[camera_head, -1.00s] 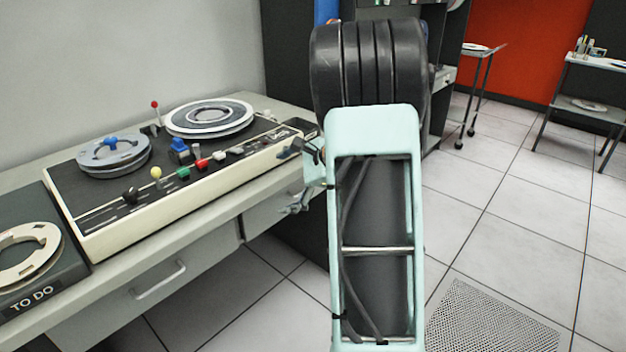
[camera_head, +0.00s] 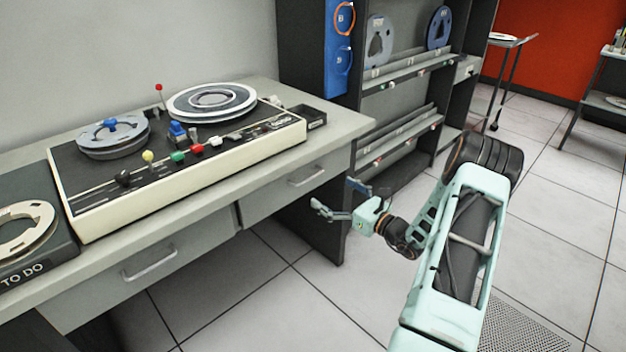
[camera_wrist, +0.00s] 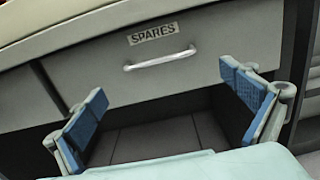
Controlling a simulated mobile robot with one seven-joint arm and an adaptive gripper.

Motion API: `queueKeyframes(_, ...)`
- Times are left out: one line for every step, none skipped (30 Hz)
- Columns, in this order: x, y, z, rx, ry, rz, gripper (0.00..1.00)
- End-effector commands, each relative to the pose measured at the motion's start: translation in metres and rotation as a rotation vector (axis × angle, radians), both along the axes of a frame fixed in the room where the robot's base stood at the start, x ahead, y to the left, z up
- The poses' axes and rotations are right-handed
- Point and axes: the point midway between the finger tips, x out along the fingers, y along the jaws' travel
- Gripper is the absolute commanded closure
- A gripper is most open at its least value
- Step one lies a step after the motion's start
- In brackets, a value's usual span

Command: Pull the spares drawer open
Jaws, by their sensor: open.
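The spares drawer is a grey drawer front (camera_wrist: 220,45) with a "SPARES" label (camera_wrist: 153,33) and a pale bar handle (camera_wrist: 160,60) in the wrist view. It looks shut. In the head view it is the right-hand drawer (camera_head: 275,200) under the desk, with its handle (camera_head: 306,177) near the right end. My gripper (camera_wrist: 165,112) is open and empty, its blue-padded fingers spread on either side below the handle in the picture. In the head view my gripper (camera_head: 335,197) is in front of the drawer's right end, apart from the handle.
A second drawer (camera_head: 130,270) is at the left under the desk. The desk top (camera_head: 345,118) holds a tape machine (camera_head: 190,165), a small black tray (camera_head: 305,115) and a "TO DO" tray (camera_head: 62,258). A reel shelf (camera_head: 400,95) stands behind. The floor in front is clear.

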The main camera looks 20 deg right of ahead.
Motion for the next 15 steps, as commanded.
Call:
queueKeyframes(0.009, 0.004, -0.001, -0.002, -0.002, 0.003, 0.02)
queueKeyframes(0.014, 0.007, -0.001, -0.001, 0.0, 0.004, 0.02)
queueKeyframes(0.021, 0.009, -0.002, -0.002, -0.001, 0.005, 0.02)
queueKeyframes(0.027, 0.011, -0.002, -0.002, -0.001, 0.005, 0.02)
queueKeyframes(0.033, 0.014, -0.002, -0.002, -0.001, 0.004, 0.02)
queueKeyframes(0.04, 0.016, -0.002, -0.002, 0.0, 0.004, 0.02)
queueKeyframes(0.045, 0.018, -0.002, -0.004, 0.0, 0.004, 0.02)
queueKeyframes(0.051, 0.02, -0.002, -0.004, 0.0, 0.005, 0.02)
queueKeyframes(0.057, 0.022, -0.002, -0.003, 0.0, 0.004, 0.02)
queueKeyframes(0.062, 0.024, -0.002, -0.002, 0.0, 0.003, 0.02)
queueKeyframes(0.066, 0.025, -0.002, -0.002, 0.0, 0.004, 0.02)
queueKeyframes(0.071, 0.027, -0.002, -0.003, 0.001, 0.005, 0.02)
queueKeyframes(0.074, 0.028, -0.001, -0.004, 0.001, 0.004, 0.02)
queueKeyframes(0.077, 0.029, -0.001, -0.004, 0.001, 0.003, 0.02)
queueKeyframes(0.08, 0.03, -0.001, -0.004, 0.002, 0.002, 0.02)
